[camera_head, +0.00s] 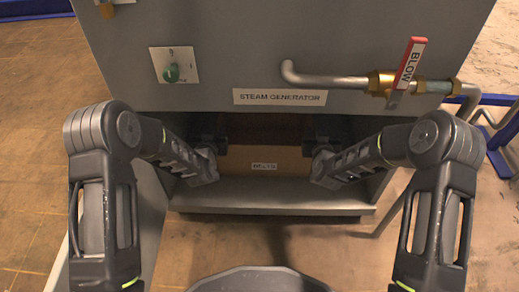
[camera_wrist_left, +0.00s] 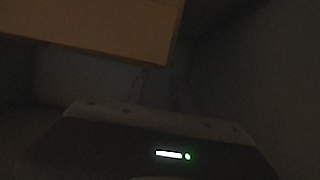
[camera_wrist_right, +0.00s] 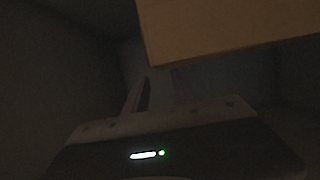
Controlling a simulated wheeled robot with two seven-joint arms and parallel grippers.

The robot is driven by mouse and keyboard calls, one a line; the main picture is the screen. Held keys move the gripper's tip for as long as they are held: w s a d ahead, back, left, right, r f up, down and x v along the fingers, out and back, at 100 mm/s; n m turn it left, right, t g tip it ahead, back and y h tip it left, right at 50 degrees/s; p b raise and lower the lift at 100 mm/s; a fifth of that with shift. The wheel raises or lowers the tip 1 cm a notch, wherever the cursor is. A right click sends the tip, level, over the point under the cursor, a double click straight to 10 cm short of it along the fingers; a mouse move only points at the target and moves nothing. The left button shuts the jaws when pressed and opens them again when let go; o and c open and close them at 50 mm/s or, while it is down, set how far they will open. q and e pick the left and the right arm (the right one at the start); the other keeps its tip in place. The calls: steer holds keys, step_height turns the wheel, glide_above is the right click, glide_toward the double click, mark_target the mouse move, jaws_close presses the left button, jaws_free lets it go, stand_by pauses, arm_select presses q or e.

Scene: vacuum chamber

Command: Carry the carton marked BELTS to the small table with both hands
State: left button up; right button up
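The carton marked BELTS (camera_head: 264,160) is a brown box in the dark recess under the steam generator, its white label facing me. Its lower corner shows in the left wrist view (camera_wrist_left: 110,25) and in the right wrist view (camera_wrist_right: 220,30). My left gripper (camera_head: 212,142) is beside the carton's left side and my right gripper (camera_head: 321,145) beside its right side, both inside the recess. The fingers are dark and mostly hidden, so contact and opening cannot be made out. I cannot identify the small table in these views.
The steam generator cabinet (camera_head: 200,30) overhangs the carton. A pipe with a red-handled valve (camera_head: 410,65) sticks out at the right. The recess has a grey floor ledge (camera_head: 270,192) and side walls close to my arms. Blue frame parts (camera_head: 500,160) stand at the right.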

mark_target(218, 120)
arm_select(q)
steer(key=shift+r, duration=0.1)
arm_select(e)
steer(key=shift+w+r, duration=0.1)
arm_select(q)
steer(key=shift+w, duration=0.15)
